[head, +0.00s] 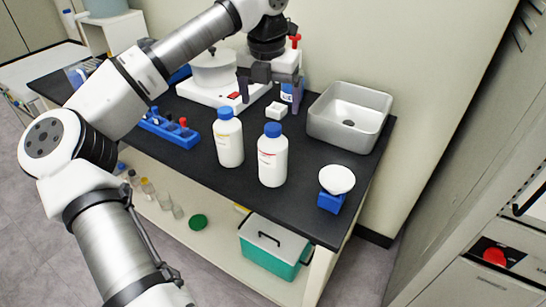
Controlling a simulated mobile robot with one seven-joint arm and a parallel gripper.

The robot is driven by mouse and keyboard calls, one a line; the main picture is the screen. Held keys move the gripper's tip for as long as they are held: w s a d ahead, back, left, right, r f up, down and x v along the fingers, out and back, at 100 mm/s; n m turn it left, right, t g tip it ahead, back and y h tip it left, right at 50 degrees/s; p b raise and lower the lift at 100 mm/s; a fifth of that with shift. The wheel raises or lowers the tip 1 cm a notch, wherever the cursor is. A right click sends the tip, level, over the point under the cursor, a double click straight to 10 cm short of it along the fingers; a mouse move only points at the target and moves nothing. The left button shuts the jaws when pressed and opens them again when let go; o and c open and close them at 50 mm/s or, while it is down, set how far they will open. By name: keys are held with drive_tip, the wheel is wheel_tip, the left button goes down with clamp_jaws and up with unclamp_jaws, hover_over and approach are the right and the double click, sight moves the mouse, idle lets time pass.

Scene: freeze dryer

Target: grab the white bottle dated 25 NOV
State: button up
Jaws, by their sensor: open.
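Two white bottles with blue caps stand upright on the black bench top. One white bottle (229,142) is near the middle, and the other white bottle (272,160) is to its right and nearer the front edge. Both have labels too small to read, so I cannot tell which is dated 25 NOV. My gripper (270,95) is open above the back of the bench, behind both bottles and apart from them. Part of a blue-and-white item (287,92) shows behind the gripper; I cannot tell what it is.
A grey sink basin (347,118) stands at the back right. A white dish on a blue base (336,185) is at the right front. A blue rack (172,132) is left of the bottles, with a white device (213,75) behind. A small white block (276,109) lies behind the bottles.

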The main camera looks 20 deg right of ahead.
sight(273, 138)
drive_tip(key=f, duration=0.6)
drive_tip(key=shift+w+d+f+p, duration=0.25)
drive_tip(key=shift+f+p, duration=0.05)
drive_tip(key=shift+p, duration=0.1)
drive_tip(key=shift+s+d+f+p, duration=0.15)
drive_tip(key=shift+f+p, duration=0.7)
drive_tip(key=shift+f, duration=1.85)
drive_tip(key=shift+c, duration=0.4)
drive_tip(key=c, duration=1.7)
drive_tip(key=shift+r, duration=0.1)
drive_tip(key=shift+c, duration=0.2)
drive_tip(key=shift+r, duration=0.1)
